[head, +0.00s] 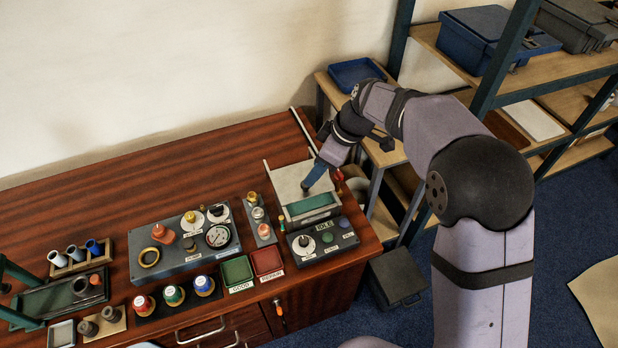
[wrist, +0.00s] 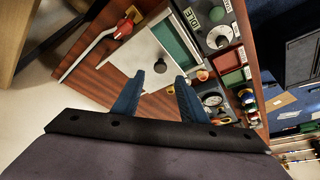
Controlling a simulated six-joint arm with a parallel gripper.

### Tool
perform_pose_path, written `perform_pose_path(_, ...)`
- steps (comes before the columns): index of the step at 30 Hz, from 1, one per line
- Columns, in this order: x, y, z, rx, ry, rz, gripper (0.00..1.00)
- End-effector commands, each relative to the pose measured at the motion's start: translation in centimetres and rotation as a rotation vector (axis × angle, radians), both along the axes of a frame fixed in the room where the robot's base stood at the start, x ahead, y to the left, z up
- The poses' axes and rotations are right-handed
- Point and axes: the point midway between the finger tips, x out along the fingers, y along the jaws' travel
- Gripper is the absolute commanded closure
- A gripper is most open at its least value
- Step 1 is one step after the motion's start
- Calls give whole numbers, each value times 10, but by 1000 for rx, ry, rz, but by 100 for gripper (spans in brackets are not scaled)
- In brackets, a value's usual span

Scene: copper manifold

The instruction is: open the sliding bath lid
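The bath (head: 310,207) stands near the right end of the wooden bench. Its pale flat lid (head: 286,182) lies over the back part, and a green strip shows at the front. In the wrist view the lid (wrist: 140,50) is a pale plate beside the green strip (wrist: 177,46). A small dark knob (wrist: 160,66) stands on the lid. My gripper (head: 307,186) is low over the lid. In the wrist view its blue fingers (wrist: 160,77) are spread apart, with the knob in the gap just beyond the tips. I cannot tell whether either finger touches it.
An IDLE control panel (head: 322,241) sits in front of the bath. A red-topped fitting (head: 339,176) stands close by on the right. A small block with knobs (head: 261,221) and a gauge panel (head: 185,240) are on the left. Green and red trays (head: 267,262) lie in front.

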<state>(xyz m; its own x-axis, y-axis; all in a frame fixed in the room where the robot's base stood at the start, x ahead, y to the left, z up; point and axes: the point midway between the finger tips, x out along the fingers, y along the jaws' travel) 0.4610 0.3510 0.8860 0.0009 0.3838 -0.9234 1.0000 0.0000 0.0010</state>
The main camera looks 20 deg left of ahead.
Motion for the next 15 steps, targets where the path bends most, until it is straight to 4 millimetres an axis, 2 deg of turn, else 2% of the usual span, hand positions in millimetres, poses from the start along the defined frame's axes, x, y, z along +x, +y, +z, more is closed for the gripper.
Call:
perform_pose_path(9,-1,15,-38,-2,3,1,61)
perform_pose_path(15,-1,21,-51,-2,1,0,61)
